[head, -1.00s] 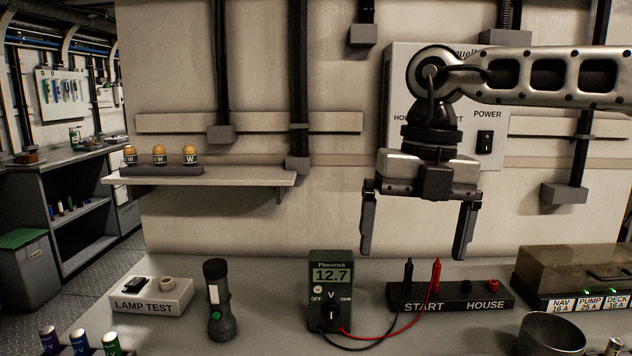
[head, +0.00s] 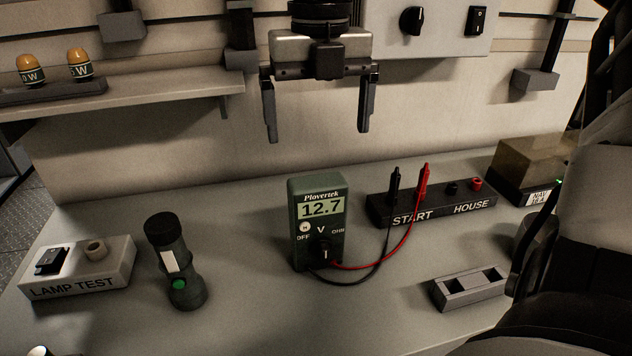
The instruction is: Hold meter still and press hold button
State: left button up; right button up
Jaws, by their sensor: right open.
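The green Plovertek meter (head: 318,222) stands upright on the bench and its display reads 12.7. The hold button (head: 305,227) is the small round pale button marked H, below the display on the left. The dial (head: 325,254) points up to V. My right gripper (head: 318,134) hangs fingers-down above and behind the meter. It is open and empty, apart from the meter. My left gripper is out of view.
Black (head: 394,188) and red (head: 424,182) probes stand in the START side of a terminal block (head: 455,212), with leads curving to the meter. A flashlight (head: 176,262) and lamp tester (head: 80,270) stand left. A small grey holder (head: 470,290) lies right.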

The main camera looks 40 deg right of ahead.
aim_at(318, 182)
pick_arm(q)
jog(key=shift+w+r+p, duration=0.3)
pick_arm(e)
notch_tip(318, 182, down, 13)
jog(key=shift+r, duration=0.15)
jog(key=shift+w, duration=0.1)
jog(key=c, duration=1.2)
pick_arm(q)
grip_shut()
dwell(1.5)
